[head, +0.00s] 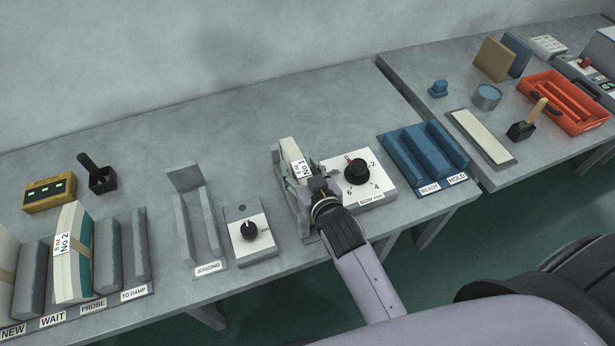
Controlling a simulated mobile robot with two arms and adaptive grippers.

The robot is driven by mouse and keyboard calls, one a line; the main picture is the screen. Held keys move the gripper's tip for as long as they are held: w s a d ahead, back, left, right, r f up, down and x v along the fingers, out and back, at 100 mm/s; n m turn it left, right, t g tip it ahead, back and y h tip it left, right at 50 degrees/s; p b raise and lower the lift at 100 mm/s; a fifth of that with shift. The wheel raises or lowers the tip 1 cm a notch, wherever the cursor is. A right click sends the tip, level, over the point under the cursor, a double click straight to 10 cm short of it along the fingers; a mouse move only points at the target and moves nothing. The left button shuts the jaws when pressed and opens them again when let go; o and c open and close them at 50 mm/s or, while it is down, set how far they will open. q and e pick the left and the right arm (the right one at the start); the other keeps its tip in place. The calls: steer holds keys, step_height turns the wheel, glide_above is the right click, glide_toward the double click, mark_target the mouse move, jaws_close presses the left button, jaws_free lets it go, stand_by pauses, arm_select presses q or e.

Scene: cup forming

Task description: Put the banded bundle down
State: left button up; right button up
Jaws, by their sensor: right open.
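A pale bundle (288,148) with a white label reading No 1 sits in the grey fixture (277,172) beside the BOW dial. Its lower part is hidden by my right gripper. My right gripper (318,188) is open at the near end of this bundle; I cannot tell if it touches it. A second bundle (68,275), cream with a teal side and labelled 8 oz No 2, leans in the WAIT rack (103,306) at the left. Part of another pale bundle (6,262) shows at the left edge. My left gripper is not in view.
The JOGGING trough (212,235) and a knob box (250,232) stand left of the fixture. The BOW dial box (375,185) and the empty blue READY/HOLD rack (405,155) are right. A yellow box (48,192) stands behind the rack. An orange tray (570,105) is on the right table.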

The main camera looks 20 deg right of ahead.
steer(key=b+v, duration=0.1)
steer(key=v, duration=1.1)
